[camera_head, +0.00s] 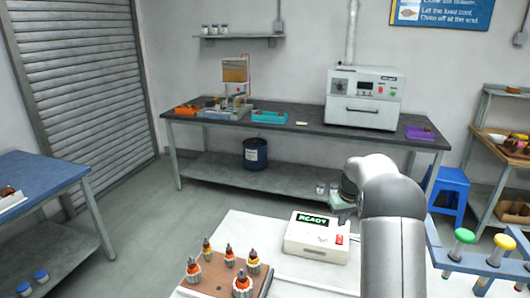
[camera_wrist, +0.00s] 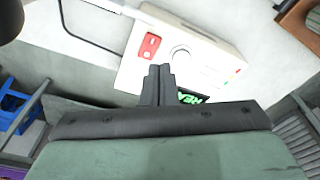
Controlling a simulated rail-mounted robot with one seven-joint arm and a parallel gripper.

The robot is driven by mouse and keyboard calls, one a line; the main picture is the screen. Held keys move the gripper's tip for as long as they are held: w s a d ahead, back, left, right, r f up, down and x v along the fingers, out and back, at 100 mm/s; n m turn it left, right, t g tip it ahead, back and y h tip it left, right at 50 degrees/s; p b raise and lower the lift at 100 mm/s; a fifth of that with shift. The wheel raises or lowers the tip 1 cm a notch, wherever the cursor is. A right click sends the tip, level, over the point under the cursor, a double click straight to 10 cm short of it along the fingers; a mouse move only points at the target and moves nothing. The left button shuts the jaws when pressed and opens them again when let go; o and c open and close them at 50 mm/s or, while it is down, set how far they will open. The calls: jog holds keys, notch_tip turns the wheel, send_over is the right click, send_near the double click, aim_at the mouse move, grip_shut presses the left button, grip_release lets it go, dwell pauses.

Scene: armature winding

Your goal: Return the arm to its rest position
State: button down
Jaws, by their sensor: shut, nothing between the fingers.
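My gripper (camera_wrist: 157,72) shows in the wrist view with its two dark fingers together and nothing between them. Beyond the fingertips is a white box (camera_wrist: 195,42) with a red button panel and a green display, partly hidden by the fingers and palm. In the head view my grey arm rises from the lower right and bends over. Its wrist end hangs just right of and behind the white box (camera_head: 310,246), whose display reads READY.
A wooden board (camera_head: 190,293) holds several armatures at the front left of the white table (camera_head: 262,226). A rack (camera_head: 440,258) with coloured-topped spools stands at right. Behind are a long workbench (camera_head: 300,127) with an oven (camera_head: 365,97), and a blue stool (camera_head: 450,185). Floor shows between the benches.

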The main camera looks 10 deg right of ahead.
jog(key=s+a+r, duration=0.8)
jog(key=s+a, duration=0.1)
jog(key=s, duration=0.2)
jog(key=s+a, duration=0.3)
jog(key=s, duration=0.7)
jog(key=s+a, duration=0.3)
jog(key=s, duration=0.6)
jog(key=s+a+f+m, duration=0.1)
jog(key=s+a, duration=0.2)
jog(key=s, duration=0.7)
jog(key=shift+s+a+g, duration=0.25)
jog(key=shift+s+g, duration=0.05)
jog(key=shift+g, duration=0.1)
